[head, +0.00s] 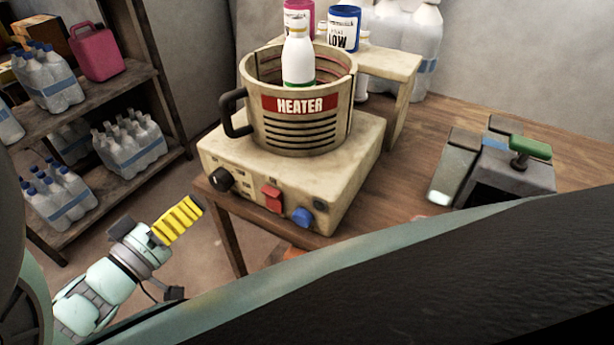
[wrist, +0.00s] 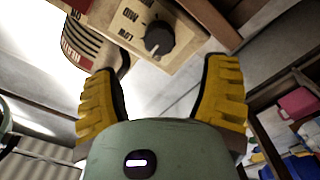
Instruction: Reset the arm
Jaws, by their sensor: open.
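My gripper (head: 178,219) is at the lower left of the head view, beside and below the table's left corner. Its yellow fingers point up and to the right and hold nothing. In the wrist view my gripper (wrist: 162,95) shows two yellow fingers spread apart with an empty gap. The heater base (head: 340,180) stands at the table's near left corner, apart from the gripper. Its black knob (head: 219,181) also shows beyond the fingers in the wrist view (wrist: 159,38).
A heater vat (head: 305,135) on the base holds a white bottle (head: 298,62). A raised stand (head: 385,62) bears tins behind it. A grey device with a green handle (head: 530,149) is on the right of the table (head: 405,170). Shelves (head: 115,85) with bottles stand left.

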